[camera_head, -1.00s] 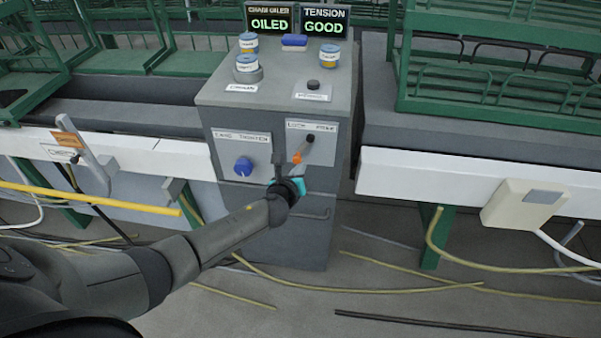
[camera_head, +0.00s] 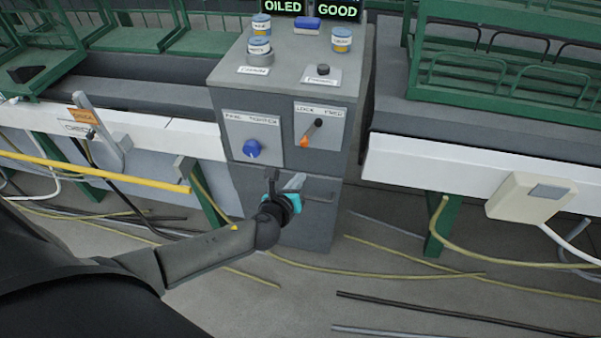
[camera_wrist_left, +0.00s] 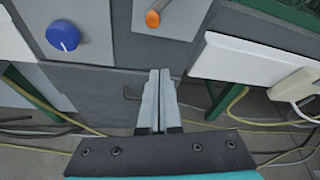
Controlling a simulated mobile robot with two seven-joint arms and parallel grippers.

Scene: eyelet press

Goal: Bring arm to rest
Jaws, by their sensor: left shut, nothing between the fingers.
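My left gripper (camera_head: 285,185) is in front of the lower part of the grey cabinet (camera_head: 290,215), below its two front panels. In the left wrist view its two fingers (camera_wrist_left: 158,90) are together with nothing between them. The blue knob (camera_head: 251,148) on the left panel and the orange-tipped lever (camera_head: 310,132) on the right panel are above the gripper and apart from it. Both also show at the top of the left wrist view, the knob (camera_wrist_left: 63,37) at the left and the orange tip (camera_wrist_left: 152,18) in the middle. My right gripper is not in view.
Several cans, one of them a blue-white can (camera_head: 341,40), and a black button (camera_head: 323,69) are on the cabinet top. White rails (camera_head: 430,168) flank the cabinet. A yellow bar (camera_head: 95,172) crosses at the left. Hoses (camera_head: 400,258) lie on the floor.

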